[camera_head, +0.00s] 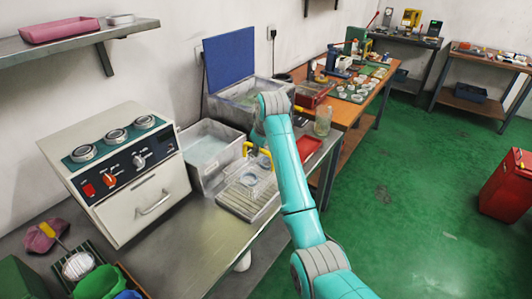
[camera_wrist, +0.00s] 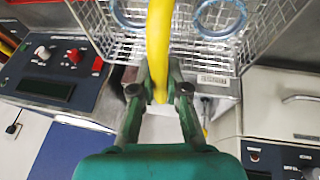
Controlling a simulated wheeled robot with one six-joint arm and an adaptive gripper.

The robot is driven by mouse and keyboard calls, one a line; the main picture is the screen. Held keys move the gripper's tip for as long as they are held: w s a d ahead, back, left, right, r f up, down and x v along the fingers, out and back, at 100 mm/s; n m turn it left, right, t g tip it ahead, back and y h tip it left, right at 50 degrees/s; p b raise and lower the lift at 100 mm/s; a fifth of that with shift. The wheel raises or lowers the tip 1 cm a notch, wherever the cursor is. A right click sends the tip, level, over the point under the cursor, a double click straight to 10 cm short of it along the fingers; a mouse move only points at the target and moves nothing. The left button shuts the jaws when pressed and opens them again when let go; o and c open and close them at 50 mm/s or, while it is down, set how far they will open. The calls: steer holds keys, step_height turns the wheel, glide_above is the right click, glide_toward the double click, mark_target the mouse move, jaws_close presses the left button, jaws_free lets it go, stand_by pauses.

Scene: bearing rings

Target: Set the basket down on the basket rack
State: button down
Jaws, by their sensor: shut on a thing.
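The wire basket (camera_wrist: 260,45) hangs in front of my gripper in the wrist view, with bearing rings (camera_wrist: 219,17) in it. Its yellow handle (camera_wrist: 158,50) runs between my fingers. My gripper (camera_wrist: 160,92) is shut on this handle. In the head view the basket (camera_head: 262,182) shows faintly below the end of my arm, over a ribbed metal tray (camera_head: 236,206) that looks like the basket rack. I cannot tell whether the basket touches the rack. My fingers are largely hidden behind my arm in the head view.
A water-filled tank (camera_head: 205,152) stands left of the basket, and another tank with a raised blue lid (camera_head: 229,60) is behind. A white control unit (camera_head: 120,170) stands at the left. A red tray (camera_head: 308,147) and a glass jar (camera_head: 322,121) are to the right. The front bench top is partly clear.

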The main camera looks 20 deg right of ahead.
steer(key=shift+a+f, duration=0.35)
steer(key=shift+f, duration=0.55)
steer(key=shift+a+f, duration=0.35)
steer(key=shift+f, duration=0.55)
steer(key=shift+a+f, duration=0.35)
steer(key=shift+f, duration=0.7)
steer(key=c, duration=1.1)
jaws_free()
step_height(320, 180, up, 11)
steer(key=shift+f, duration=0.1)
